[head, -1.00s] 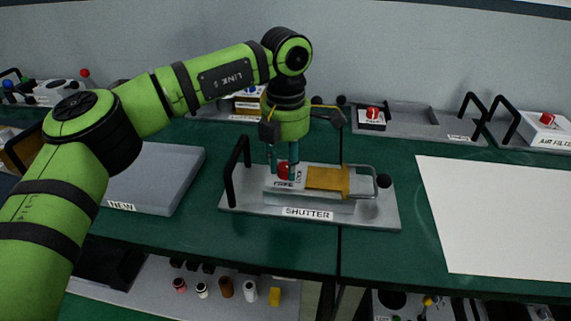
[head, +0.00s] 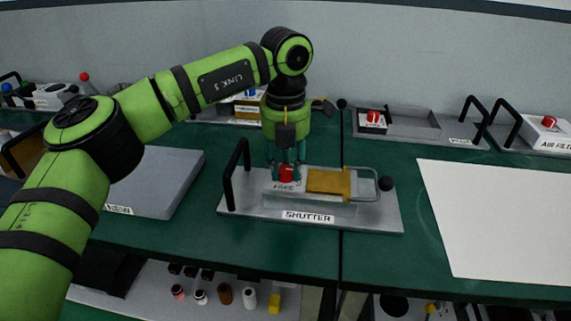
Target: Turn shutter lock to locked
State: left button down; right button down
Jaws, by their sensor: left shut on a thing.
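The shutter unit (head: 235,207), a grey plate labelled SHUTTER with a black handle at its left, stands on the green bench. Its red lock knob (head: 286,173) sits on the raised block left of the orange-yellow slide (head: 328,182). My left gripper (head: 286,176) points straight down over the block and is shut on the red knob, with a finger at each side of it. The lettering by the knob is partly covered and too small to read fully, so the lock's setting cannot be told. My right gripper is not in view.
A bent metal rod with a black ball (head: 386,184) sticks out at the unit's right. A grey panel labelled NEW (head: 160,180) lies to the left and a white sheet (head: 495,220) to the right. Trays with red knobs stand along the back.

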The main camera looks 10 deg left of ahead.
aim_at(286, 169)
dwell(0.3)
pick_arm(q)
jog(key=c, duration=0.9)
grip_release()
jog(key=shift+r, duration=0.1)
notch_tip(286, 169, up, 12)
